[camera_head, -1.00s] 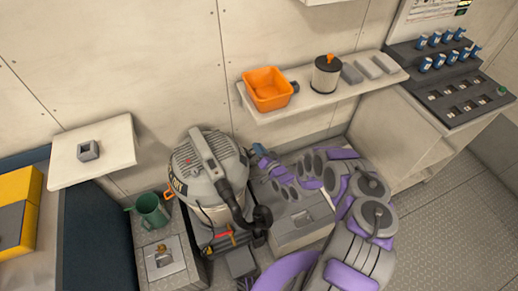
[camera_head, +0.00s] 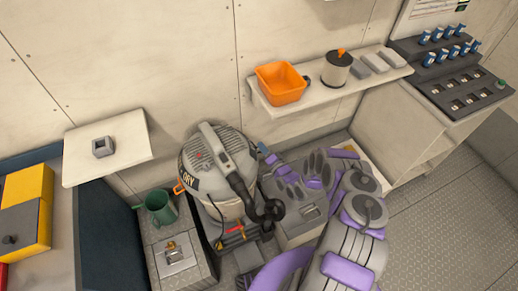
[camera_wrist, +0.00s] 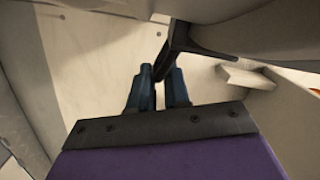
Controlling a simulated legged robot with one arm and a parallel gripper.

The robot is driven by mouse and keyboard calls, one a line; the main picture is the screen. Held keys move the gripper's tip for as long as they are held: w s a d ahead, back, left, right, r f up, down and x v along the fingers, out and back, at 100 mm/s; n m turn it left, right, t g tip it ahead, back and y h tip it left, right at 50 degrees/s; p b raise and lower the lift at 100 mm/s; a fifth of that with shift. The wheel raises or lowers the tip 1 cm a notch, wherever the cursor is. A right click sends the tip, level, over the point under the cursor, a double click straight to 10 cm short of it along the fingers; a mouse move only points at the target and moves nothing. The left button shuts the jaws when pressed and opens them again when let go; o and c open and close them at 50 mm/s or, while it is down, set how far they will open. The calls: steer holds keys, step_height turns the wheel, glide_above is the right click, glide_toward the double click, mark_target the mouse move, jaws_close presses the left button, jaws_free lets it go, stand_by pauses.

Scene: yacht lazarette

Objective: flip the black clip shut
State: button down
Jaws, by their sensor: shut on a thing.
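A grey vacuum (camera_head: 217,150) with a rounded lid and a black hose stands on the floor in the head view. My gripper (camera_head: 264,148) is at its right side, close to the lid's edge; the clip cannot be made out there. In the wrist view the black clip (camera_wrist: 181,38) hangs beside the vacuum's grey body (camera_wrist: 235,14). My gripper's dark blue fingers (camera_wrist: 160,78) are nearly together, with the clip's lower end between their tips. The exact contact is partly hidden by the fingers.
A wall shelf (camera_head: 300,101) above my arm holds an orange bin (camera_head: 281,83) and a canister (camera_head: 337,70). A green mug (camera_head: 158,208) stands on a low box left of the vacuum. Clear floor (camera_head: 440,210) lies at the right.

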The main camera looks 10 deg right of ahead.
steer(key=shift+s+a+f, duration=0.25)
steer(key=shift+a, duration=0.25)
steer(key=shift+d+f+m, duration=0.1)
steer(key=shift+d+m, duration=0.05)
steer(key=shift+m, duration=0.35)
steer(key=shift+s+a+f+m, duration=0.25)
steer(key=shift+m, duration=0.25)
steer(key=c, duration=1.4)
jaws_free()
steer(key=shift+d+f, duration=0.15)
steer(key=shift+d, duration=0.3)
steer(key=shift+o, duration=0.9)
steer(key=shift+w, duration=0.1)
steer(key=shift+a+r, duration=0.2)
steer(key=shift+a, duration=0.1)
steer(key=shift+w+d, duration=0.1)
steer(key=shift+d, duration=0.1)
steer(key=shift+d, duration=0.35)
